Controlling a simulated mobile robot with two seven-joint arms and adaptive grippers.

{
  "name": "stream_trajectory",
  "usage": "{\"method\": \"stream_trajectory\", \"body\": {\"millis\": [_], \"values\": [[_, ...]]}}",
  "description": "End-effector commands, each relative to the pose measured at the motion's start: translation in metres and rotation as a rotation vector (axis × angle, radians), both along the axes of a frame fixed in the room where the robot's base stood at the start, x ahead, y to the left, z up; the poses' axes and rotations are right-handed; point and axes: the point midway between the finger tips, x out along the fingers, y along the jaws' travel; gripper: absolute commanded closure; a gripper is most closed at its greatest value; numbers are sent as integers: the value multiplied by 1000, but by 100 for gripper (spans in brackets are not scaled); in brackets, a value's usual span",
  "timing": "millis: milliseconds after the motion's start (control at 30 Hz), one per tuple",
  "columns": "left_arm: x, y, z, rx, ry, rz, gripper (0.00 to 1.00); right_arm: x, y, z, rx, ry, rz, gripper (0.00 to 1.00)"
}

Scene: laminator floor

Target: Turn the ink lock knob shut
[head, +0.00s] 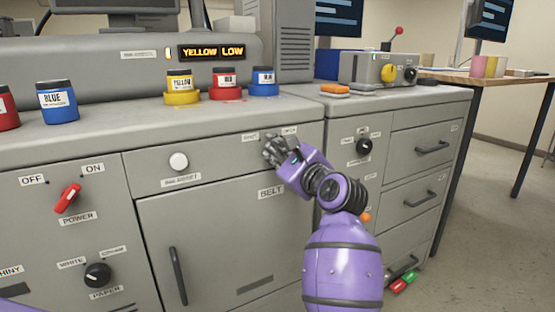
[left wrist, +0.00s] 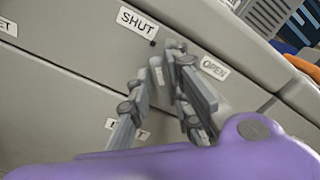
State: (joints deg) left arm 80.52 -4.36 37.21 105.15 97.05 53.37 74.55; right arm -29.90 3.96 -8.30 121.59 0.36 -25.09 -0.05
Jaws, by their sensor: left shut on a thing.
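My left gripper (head: 270,150) is at the front of the grey cabinet, between the SHUT label (head: 251,136) and the OPEN label (head: 289,131). In the left wrist view its fingers (left wrist: 168,65) are closed together on the ink lock knob (left wrist: 157,70), which is mostly hidden behind them. The SHUT label (left wrist: 138,20) is to the upper left of the fingertips and the OPEN label (left wrist: 215,68) is to the right. The knob's pointing direction cannot be made out. My right gripper is not in view.
A white round button (head: 179,162) is left of the gripper on the same panel. A red power knob (head: 68,198) and black paper knob (head: 97,275) are further left. A black knob (head: 364,146) is on the right cabinet. Ink jars, including a yellow one (head: 180,84), stand above on the counter.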

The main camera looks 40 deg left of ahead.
Motion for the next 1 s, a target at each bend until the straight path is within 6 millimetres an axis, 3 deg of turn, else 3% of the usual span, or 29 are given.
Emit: {"method": "stream_trajectory", "body": {"millis": [167, 700, 733, 833, 1000], "values": [[1, -1, 1, -17, -54, -5, 100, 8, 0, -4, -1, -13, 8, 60], [1, -1, 4, -25, -77, -6, 100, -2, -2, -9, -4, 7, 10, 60], [1, -1, 4, -24, -78, -5, 81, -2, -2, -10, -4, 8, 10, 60], [1, -1, 4, -25, -77, -5, 67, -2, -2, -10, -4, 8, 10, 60], [0, 0, 2, -26, -74, -3, 66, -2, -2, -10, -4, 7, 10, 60]]}}
